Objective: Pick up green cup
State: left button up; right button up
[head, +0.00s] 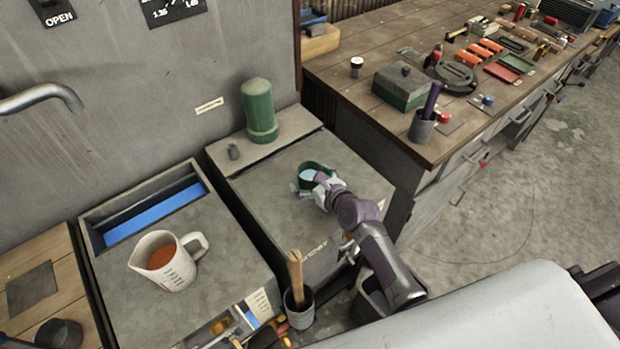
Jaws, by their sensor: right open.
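The green cup (316,166) stands on the grey cabinet top in the middle of the head view. Only its dark green rim and upper side show; my right gripper hides the rest. My right gripper (312,180) is open at the near side of the cup, with its fingers close against it. I cannot tell whether they touch the cup. My left gripper is not in view.
A white measuring jug (168,262) is on the left cabinet. A dark pot (299,309) holds a wooden handle in front. A cluttered workbench (350,95) is at right.

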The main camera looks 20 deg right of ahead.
jog(key=shift+w+f, duration=0.1)
jog(key=shift+w, duration=0.05)
jog(key=shift+c, duration=1.3)
jog(key=c, duration=1.1)
